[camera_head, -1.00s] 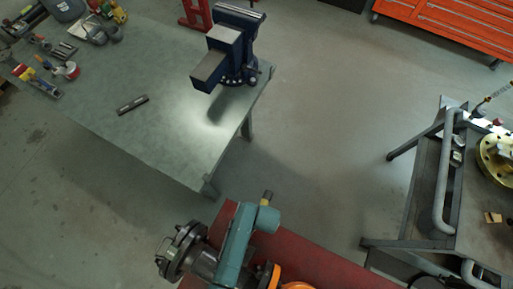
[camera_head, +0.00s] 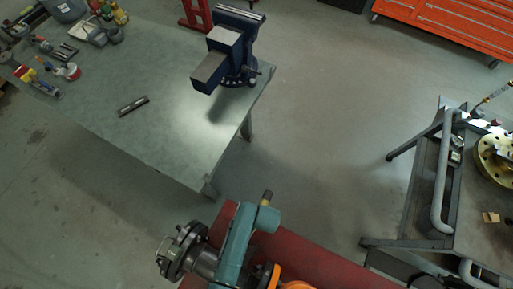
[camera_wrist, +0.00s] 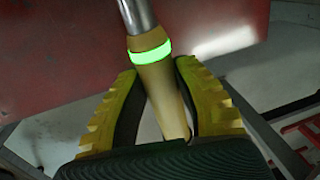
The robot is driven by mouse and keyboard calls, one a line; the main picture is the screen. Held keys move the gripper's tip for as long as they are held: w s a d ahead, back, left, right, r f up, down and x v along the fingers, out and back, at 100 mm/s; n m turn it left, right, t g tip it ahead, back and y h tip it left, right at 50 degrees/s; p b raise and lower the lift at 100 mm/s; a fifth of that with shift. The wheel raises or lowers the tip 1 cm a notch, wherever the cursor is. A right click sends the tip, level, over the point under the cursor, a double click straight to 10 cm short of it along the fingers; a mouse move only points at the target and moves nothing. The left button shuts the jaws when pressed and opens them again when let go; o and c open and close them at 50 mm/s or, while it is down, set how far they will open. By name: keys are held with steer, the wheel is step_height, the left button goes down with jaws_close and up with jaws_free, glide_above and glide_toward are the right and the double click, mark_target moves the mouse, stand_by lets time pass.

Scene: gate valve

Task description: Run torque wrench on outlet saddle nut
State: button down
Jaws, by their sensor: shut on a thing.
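In the wrist view, my gripper (camera_wrist: 157,70) is shut around a tan handle (camera_wrist: 162,96) with a glowing green ring and a bare metal shaft. This looks like the torque wrench. Its shaft points to the top of the picture, and its working end is outside the view. The yellow ridged fingers lie on both sides of the handle. I cannot make out the outlet saddle nut in either view. My gripper does not clearly show in the head view.
A grey bench (camera_head: 165,140) carries a blue vise (camera_head: 225,58), a small dark bar (camera_head: 133,106) and several tools. A cart (camera_head: 485,240) at right holds a brass flanged part (camera_head: 492,160). A red-orange cabinet (camera_head: 440,22) stands at top right. Open floor (camera_head: 320,130) lies between.

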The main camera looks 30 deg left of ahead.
steer(key=shift+w+r, duration=0.15)
steer(key=shift+r, duration=0.1)
steer(key=shift+r+p, duration=1.95)
steer(key=shift+p, duration=0.25)
steer(key=shift+r, duration=0.1)
